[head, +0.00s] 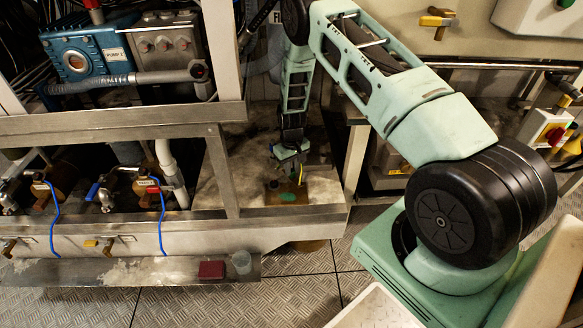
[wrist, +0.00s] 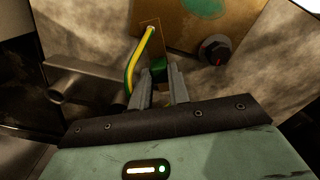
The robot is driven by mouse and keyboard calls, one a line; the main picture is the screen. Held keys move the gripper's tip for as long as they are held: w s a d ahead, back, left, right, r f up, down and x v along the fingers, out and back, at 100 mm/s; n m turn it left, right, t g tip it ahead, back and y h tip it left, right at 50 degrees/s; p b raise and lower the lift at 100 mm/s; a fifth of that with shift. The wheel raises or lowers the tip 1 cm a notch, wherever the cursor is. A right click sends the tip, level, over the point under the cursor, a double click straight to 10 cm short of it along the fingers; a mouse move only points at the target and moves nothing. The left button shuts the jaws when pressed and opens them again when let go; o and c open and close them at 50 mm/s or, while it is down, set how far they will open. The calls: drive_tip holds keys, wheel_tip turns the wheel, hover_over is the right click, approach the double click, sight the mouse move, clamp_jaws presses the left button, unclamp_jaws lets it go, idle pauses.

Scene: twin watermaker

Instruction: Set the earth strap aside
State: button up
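The earth strap (wrist: 130,68) is a green-and-yellow cable. In the wrist view it runs from the top of a narrow brown plate (wrist: 149,32) down the left side of my gripper (wrist: 161,75), where its lower end is hidden.
A brown panel (head: 308,191) with a green patch lies below my gripper. A dark round knob (wrist: 214,50) and a grey pipe (wrist: 85,82) flank my gripper. Frame posts (head: 220,170) border the bay.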

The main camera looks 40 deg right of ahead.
drive_tip(key=o, duration=0.4)
drive_tip(key=n+b, duration=0.1)
drive_tip(key=a+n+b, duration=0.1)
drive_tip(key=n, duration=0.2)
drive_tip(key=shift+s+a+f+b, duration=0.15)
drive_tip(key=shift+a+f+b, duration=0.1)
drive_tip(key=shift+a+b, duration=0.15)
drive_tip(key=n+b, duration=0.1)
drive_tip(key=a+n+b, duration=0.1)
drive_tip(key=n, duration=0.2)
drive_tip(key=shift+s+a+b, duration=0.25)
drive_tip(key=shift+s+b, duration=0.1)
drive_tip(key=shift+b, duration=0.05)
drive_tip(key=n+b, duration=0.1)
drive_tip(key=n, duration=0.1)
drive_tip(key=s+a+n+b, duration=0.1)
drive_tip(key=n+b, duration=0.1)
wheel_tip(320, 180, up, 18)
drive_tip(key=p, duration=0.7)
drive_tip(key=shift+s+a+r+m+t, duration=0.3)
drive_tip(key=shift+s+a+r+m, duration=0.9)
drive_tip(key=shift+s+r, duration=0.65)
drive_tip(key=shift+s+a+r+m+t, duration=0.3)
drive_tip(key=shift+s+a+r+m, duration=0.85)
drive_tip(key=shift+s+r, duration=0.7)
drive_tip(key=shift+s+a+r+m+t, duration=0.3)
drive_tip(key=shift+s+a+r+m, duration=0.9)
drive_tip(key=shift+s+r, duration=0.65)
